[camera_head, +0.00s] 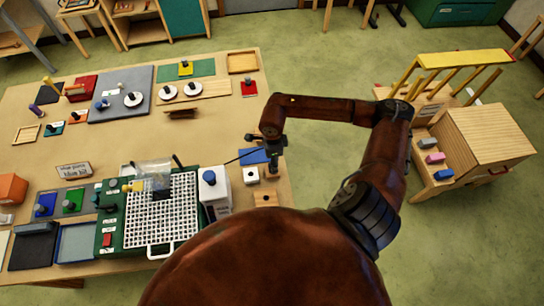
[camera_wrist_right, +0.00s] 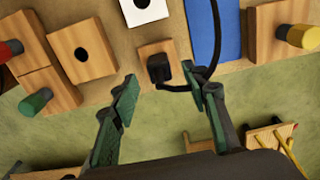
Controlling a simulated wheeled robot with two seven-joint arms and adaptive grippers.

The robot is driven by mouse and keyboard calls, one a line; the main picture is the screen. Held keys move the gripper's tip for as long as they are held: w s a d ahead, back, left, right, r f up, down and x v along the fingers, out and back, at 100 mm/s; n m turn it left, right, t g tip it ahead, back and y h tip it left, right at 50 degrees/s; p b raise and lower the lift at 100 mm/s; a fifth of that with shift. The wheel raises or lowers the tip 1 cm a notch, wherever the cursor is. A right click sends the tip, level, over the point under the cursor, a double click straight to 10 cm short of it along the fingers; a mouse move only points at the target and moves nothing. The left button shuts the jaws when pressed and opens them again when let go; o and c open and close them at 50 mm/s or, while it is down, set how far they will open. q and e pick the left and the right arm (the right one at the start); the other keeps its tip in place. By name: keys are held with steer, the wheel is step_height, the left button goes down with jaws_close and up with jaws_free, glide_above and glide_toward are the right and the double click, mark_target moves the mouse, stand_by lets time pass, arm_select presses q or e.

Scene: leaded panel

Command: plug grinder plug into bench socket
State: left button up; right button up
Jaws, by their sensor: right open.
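The grinder plug (camera_wrist_right: 158,68) is black. It sits on a small wooden block (camera_wrist_right: 152,47) near the table edge, and its black cable runs right and upward. My right gripper (camera_wrist_right: 160,78) is open, with green-padded fingers on either side of the plug and not closed on it. In the head view my right gripper (camera_head: 273,158) is over the table's right edge and hides the plug. A white block with a dark hole (camera_head: 251,175) and a wooden block with a dark hole (camera_head: 265,198) lie nearby; I cannot tell which is the bench socket. My left gripper is not in view.
A blue pad (camera_head: 255,155) lies beside the plug. Wooden blocks with red and green pegs (camera_wrist_right: 35,100) are left in the wrist view.

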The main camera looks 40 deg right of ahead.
steer(key=shift+f+p, duration=0.45)
steer(key=shift+f, duration=2)
steer(key=shift+c, duration=0.6)
jaws_close()
